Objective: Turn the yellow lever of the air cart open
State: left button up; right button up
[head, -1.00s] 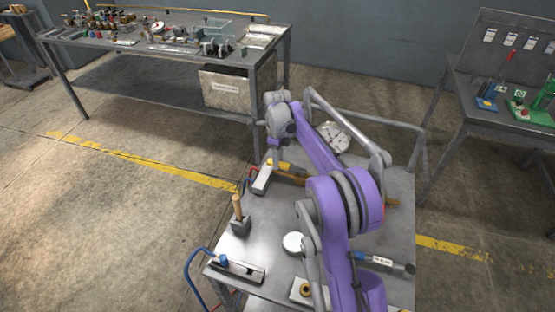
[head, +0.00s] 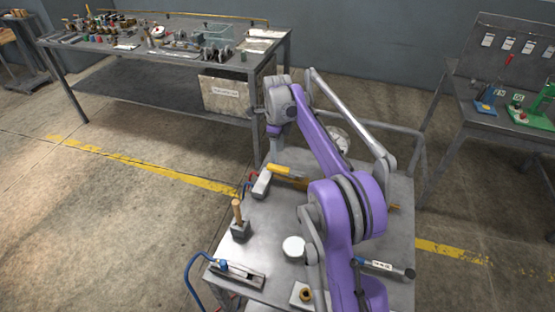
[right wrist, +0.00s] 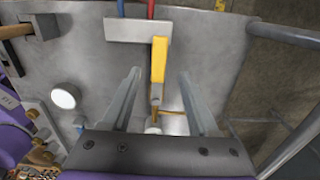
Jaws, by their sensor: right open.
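The yellow lever (head: 287,171) lies on the far left part of the grey metal air cart (head: 265,219), beside a pale block (head: 262,184) with a red and a blue hose. In the right wrist view the lever (right wrist: 158,60) points from the block (right wrist: 125,30) toward my wrist. My right gripper (right wrist: 159,76) is open, with one finger on each side of the lever and visible gaps on both sides. In the head view the gripper (head: 276,147) is just behind the lever, its fingertips partly hidden. My left gripper is not in view.
A wooden-handled tool (head: 238,215), a white disc (head: 293,246), a blue-hosed fitting (head: 237,272) and a labelled cylinder (head: 385,268) sit on the cart. A cluttered workbench (head: 160,68) stands behind. Another bench (head: 500,125) is at right.

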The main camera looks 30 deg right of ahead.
aim_at(277, 167)
jog(key=shift+r, duration=2.3)
jog(key=s+a+r+n+t+p, duration=0.1)
jog(key=s+a+r+n+t, duration=0.2)
jog(key=s+a+n, duration=1.1)
jog(key=s+a+f+n+t, duration=0.1)
jog(key=s+a+f+n, duration=0.1)
jog(key=s+f+n, duration=0.3)
jog(key=s+a+f+n+t+p, duration=0.1)
jog(key=s+a+f+n, duration=0.2)
jog(key=s+n, duration=0.6)
jog(key=shift+s+a+f, duration=0.3)
jog(key=shift+s+f, duration=0.55)
jog(key=shift+s, duration=0.4)
